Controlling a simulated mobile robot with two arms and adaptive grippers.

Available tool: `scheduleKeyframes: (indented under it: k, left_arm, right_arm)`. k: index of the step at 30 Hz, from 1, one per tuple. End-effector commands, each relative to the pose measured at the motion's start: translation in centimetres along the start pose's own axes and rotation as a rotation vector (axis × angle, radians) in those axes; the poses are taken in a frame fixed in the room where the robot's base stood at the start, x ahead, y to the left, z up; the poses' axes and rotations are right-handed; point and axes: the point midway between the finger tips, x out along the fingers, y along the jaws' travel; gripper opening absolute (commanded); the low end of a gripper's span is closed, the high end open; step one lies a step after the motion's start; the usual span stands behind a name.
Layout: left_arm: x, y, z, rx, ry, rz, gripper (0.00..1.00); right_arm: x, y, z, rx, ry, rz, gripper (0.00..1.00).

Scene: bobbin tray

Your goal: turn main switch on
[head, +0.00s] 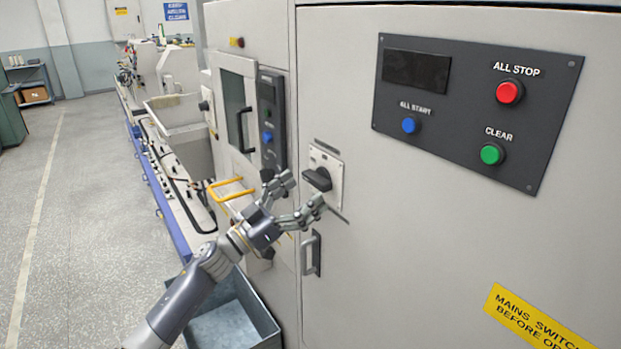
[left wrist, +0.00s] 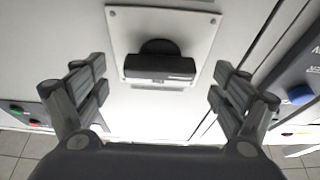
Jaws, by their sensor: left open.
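The main switch (head: 318,179) is a black rotary knob on a pale square plate (head: 333,164), set in the cabinet's front panel. In the left wrist view the knob (left wrist: 158,68) sits between the fingers, its bar lying across the picture, on its plate (left wrist: 200,25). My left gripper (head: 299,194) is open, in front of the switch and a little to its left and below. In the left wrist view my left gripper (left wrist: 159,88) has its fingers apart on both sides of the knob, touching nothing that I can see. My right gripper is not in view.
A dark control panel (head: 465,75) with a red ALL STOP button (head: 510,92), a blue button and a green one is at upper right. A door handle (head: 311,253) is below the switch.

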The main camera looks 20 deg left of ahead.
Motion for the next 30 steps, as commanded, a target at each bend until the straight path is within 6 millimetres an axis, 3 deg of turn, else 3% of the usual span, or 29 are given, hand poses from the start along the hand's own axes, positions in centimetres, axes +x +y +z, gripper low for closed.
scheduleKeyframes:
  k: [7,15,16,21,22,30]
  left_arm:
    - [2.2,0.0,-0.1,-0.001,0.001,-0.001,0.90]
    - [2.4,0.0,0.1,-0.001,-0.001,-0.001,0.90]
    - [2.4,0.0,0.1,-0.001,-0.001,-0.001,0.88]
    - [2.3,-0.1,0.1,-0.001,0.000,-0.001,0.49]
    - [2.3,-0.1,0.1,-0.001,0.000,-0.001,0.46]
    - [2.3,-0.1,0.1,0.009,0.000,0.001,0.46]
  right_arm:
    - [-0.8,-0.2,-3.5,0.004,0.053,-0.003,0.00]
    - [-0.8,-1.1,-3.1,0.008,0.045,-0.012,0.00]
    - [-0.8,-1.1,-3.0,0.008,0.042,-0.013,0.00]
    - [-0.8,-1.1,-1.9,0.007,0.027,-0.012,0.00]
    - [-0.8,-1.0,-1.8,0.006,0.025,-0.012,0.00]
    - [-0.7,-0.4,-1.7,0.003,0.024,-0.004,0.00]
